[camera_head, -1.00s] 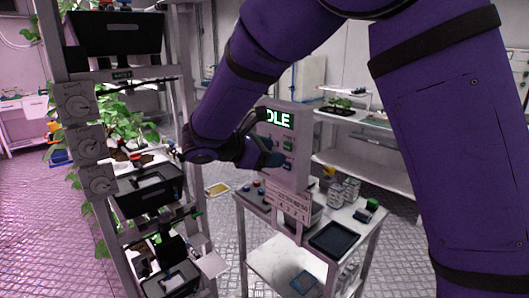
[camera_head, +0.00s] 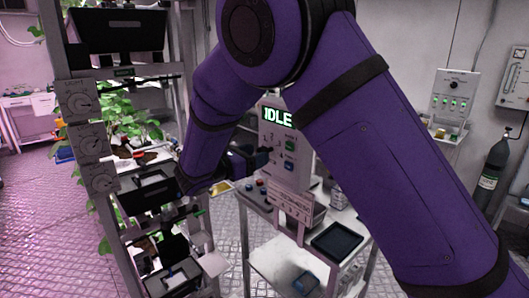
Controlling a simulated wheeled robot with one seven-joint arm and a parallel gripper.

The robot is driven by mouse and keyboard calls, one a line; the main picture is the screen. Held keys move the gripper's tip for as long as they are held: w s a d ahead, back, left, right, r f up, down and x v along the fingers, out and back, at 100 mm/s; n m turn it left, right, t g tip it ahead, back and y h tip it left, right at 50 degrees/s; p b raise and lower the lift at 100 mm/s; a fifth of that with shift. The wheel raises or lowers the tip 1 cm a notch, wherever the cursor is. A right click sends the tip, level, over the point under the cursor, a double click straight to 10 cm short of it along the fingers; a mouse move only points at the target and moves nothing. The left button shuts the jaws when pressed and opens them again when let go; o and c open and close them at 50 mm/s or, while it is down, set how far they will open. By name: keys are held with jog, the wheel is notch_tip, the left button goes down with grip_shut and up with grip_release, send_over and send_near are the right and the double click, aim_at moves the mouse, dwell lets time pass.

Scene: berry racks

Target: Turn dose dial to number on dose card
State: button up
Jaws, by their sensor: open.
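A grey control box (camera_head: 273,165) with a lit green IDLE display (camera_head: 278,117) stands above the small bench at centre. Its face has small green buttons and a dark spot at its left that may be the dose dial (camera_head: 266,141); the number it points to is too small to read. A pale printed card (camera_head: 289,201), perhaps the dose card, hangs below the box; its print is not legible. My gripper (camera_head: 250,166) is a dark shape at the box's lower left, open with nothing seen in it. My purple arm hides part of it, and I cannot tell whether it touches the box.
A rack post at left carries several grey dials (camera_head: 78,100), the top one marked LIGHT. Black bins and plants fill that rack. A dark tray (camera_head: 337,240) lies on the bench. A gas cylinder (camera_head: 491,168) and a wall panel (camera_head: 452,105) stand at right. The floor at lower left is clear.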

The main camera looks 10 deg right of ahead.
jog(key=shift+x, duration=1.9)
jog(key=shift+c, duration=0.3)
jog(key=c, duration=0.9)
